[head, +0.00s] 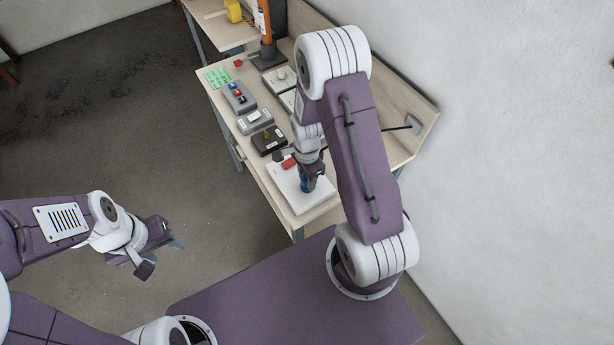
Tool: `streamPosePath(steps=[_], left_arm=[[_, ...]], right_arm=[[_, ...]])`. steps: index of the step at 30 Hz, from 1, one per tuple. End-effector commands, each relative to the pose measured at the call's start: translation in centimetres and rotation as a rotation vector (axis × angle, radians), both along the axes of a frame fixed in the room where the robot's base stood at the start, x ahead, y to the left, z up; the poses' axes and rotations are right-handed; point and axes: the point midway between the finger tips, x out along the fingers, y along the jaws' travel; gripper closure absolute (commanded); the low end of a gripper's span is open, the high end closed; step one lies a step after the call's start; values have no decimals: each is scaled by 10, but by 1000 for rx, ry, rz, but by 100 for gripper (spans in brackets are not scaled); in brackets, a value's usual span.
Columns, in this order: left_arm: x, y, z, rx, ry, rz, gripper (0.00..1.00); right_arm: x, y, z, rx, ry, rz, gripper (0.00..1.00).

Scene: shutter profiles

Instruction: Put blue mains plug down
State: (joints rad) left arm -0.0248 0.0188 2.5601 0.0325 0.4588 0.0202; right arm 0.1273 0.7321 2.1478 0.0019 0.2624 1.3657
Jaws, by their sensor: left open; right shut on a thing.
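The blue mains plug (306,184) shows below my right gripper (311,172), at the front part of a white board (289,202) on the wooden table. My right gripper is shut on the plug, and its fingers and wrist hide part of it. I cannot tell whether the plug touches the board. My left gripper (161,257) is open and empty, out over the floor to the left of the table.
A red piece (288,163) is at the board's back edge. A black box (268,140), grey switch boxes (254,121) and a green sheet (217,77) lie further back. The floor at left is clear.

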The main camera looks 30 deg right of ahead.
Motion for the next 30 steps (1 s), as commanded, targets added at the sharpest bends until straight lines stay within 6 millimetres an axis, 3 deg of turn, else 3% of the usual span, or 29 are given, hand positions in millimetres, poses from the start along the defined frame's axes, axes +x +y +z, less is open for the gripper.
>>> streamPosePath(steps=[8,9,11,23,30], left_arm=[[0,0,-4,0,0,0,51],[0,0,-3,0,0,0,51],[0,0,-3,0,0,0,51],[0,0,0,0,0,0,51],[0,0,-6,0,0,0,51]], right_arm=[[0,0,-4,0,-1,0,100],[0,0,-4,0,-1,0,57],[0,0,-3,0,-1,0,41],[1,0,5,-1,-3,0,41],[2,0,53,-1,-8,0,41]])
